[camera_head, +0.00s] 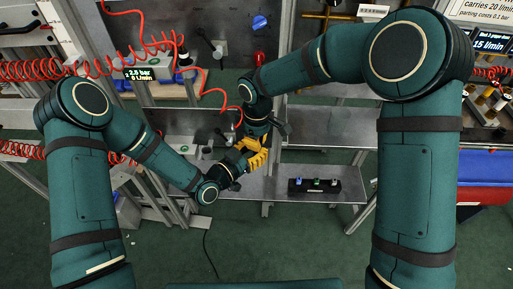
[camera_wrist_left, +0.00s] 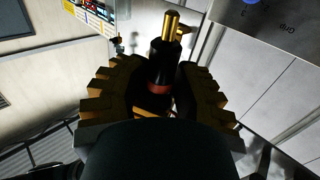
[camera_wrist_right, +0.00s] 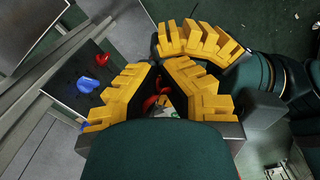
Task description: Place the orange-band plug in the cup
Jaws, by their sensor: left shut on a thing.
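The orange-band plug (camera_wrist_left: 160,70) is a black cylinder with a brass tip and an orange-red band. My left gripper (camera_wrist_left: 160,88) is shut on it, with a yellow finger on each side. In the head view my left gripper (camera_head: 232,172) is over the middle shelf, close to my right gripper (camera_head: 257,156). The right wrist view shows my right gripper's (camera_wrist_right: 160,68) fingertips close together. Whether they are fully shut is unclear. My left gripper's yellow fingers (camera_wrist_right: 197,38) are just beyond them. A small grey cylinder (camera_head: 206,152) on the shelf may be the cup.
A black block (camera_head: 315,188) with several small coloured pieces lies on the shelf to the right. Red coiled hoses (camera_head: 60,69) hang at the left, one strand reaching near my right wrist. Metal frame posts stand around the shelf. A blue and red bin (camera_head: 485,168) is at far right.

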